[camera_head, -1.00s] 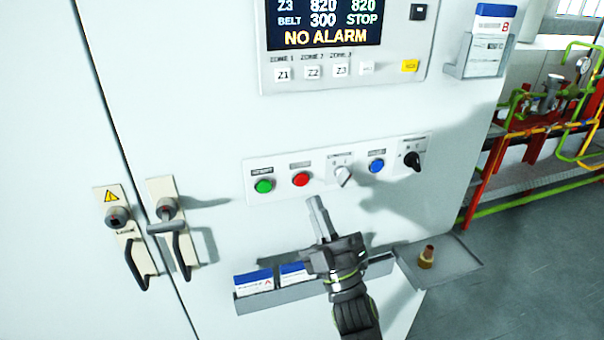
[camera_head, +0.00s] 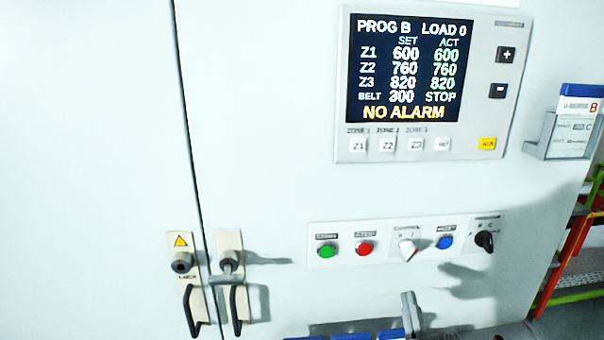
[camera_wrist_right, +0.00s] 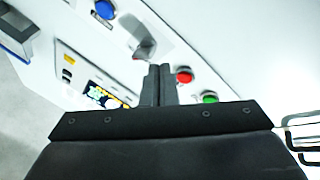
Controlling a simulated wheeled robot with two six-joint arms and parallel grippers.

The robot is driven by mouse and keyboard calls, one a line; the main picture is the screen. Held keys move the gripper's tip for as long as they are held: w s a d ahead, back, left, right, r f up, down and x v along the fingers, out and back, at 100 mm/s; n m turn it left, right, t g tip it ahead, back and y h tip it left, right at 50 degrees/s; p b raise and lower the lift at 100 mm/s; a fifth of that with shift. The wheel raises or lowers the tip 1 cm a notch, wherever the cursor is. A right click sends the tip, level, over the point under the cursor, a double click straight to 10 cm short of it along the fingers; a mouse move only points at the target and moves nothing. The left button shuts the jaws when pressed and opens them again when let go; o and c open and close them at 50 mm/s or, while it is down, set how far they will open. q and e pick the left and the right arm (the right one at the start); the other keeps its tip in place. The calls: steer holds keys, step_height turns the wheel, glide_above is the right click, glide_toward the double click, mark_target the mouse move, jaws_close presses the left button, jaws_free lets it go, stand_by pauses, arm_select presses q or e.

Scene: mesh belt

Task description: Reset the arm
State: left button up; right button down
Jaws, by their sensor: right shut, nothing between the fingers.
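My right gripper (camera_head: 410,312) shows at the bottom edge of the head view, below the switch panel (camera_head: 384,248). It is shut and empty. In the right wrist view its closed fingers (camera_wrist_right: 158,84) point toward the panel, with the red button (camera_wrist_right: 184,76) and green button (camera_wrist_right: 209,97) to their right and the white selector (camera_wrist_right: 145,50) just beyond the tips. I see no contact with the panel in the head view. Most of the right arm is out of frame. My left gripper is not in view.
The display (camera_head: 410,70) reads NO ALARM and STOP. Two door handles (camera_head: 237,303) are at lower left. A card holder (camera_head: 565,136) is on the right. Part of the lower card rack (camera_head: 340,327) shows at the bottom. Red and green framework (camera_head: 572,240) stands beyond the cabinet's right side.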

steer(key=s+d+f+m+g+h, duration=0.35)
steer(key=d+f+m+g, duration=0.2)
steer(key=f, duration=0.25)
steer(key=s+d+f+m+g+y, duration=0.1)
steer(key=s+d+f+m+g, duration=0.1)
steer(key=s+f+g, duration=0.75)
steer(key=s+d+f+m+g+y, duration=0.15)
steer(key=s+f+g, duration=0.35)
steer(key=s, duration=1)
step_height(320, 180, down, 28)
steer(key=d+r+b, duration=0.1)
steer(key=b, duration=0.2)
arm_select(q)
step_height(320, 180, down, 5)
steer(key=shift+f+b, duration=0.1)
steer(key=shift+b, duration=0.95)
arm_select(e)
steer(key=s+a+f+g, duration=0.1)
steer(key=s+f+g, duration=0.1)
steer(key=s+f, duration=1.2)
step_height(320, 180, down, 4)
steer(key=shift+s+a+f+y, duration=0.1)
steer(key=shift+s+a+y, duration=0.05)
steer(key=shift+s+y, duration=0.2)
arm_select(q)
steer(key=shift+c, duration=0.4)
